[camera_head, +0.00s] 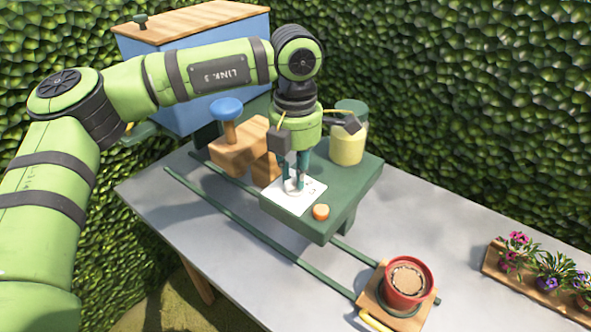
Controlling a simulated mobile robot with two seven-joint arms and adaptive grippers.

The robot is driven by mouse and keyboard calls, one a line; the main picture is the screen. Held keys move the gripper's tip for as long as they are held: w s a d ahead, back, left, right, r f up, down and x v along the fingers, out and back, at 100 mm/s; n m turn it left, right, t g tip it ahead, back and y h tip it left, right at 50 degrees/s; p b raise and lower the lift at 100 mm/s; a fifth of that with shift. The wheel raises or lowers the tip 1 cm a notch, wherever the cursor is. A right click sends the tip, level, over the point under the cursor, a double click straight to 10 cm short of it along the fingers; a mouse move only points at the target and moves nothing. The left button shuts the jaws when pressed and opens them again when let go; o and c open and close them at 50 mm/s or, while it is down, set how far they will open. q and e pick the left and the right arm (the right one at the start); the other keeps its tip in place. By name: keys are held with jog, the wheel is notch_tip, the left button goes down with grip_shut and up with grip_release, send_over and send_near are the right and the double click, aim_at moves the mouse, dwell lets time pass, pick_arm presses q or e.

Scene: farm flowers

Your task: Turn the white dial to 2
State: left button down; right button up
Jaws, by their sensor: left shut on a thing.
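The white dial (291,188) sits on a white plate (305,203) on top of the green machine (345,192). My left gripper (297,181) points straight down over the plate, with its fingers shut on the dial. The fingers hide part of the dial, and the numbers on the plate are too small to read. My right gripper does not show.
An orange button (321,212) is beside the plate. A jar of yellow contents (347,145) and a wooden block with a blue knob (227,108) stand behind. A red pot (407,282) sits on a wooden carriage by green rails. A flower planter (540,275) is at right.

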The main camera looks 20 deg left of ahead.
pick_arm(q)
jog(key=c, duration=1.1)
grip_release()
jog(key=shift+c, duration=0.2)
jog(key=shift+r, duration=0.15)
notch_tip(320, 180, up, 12)
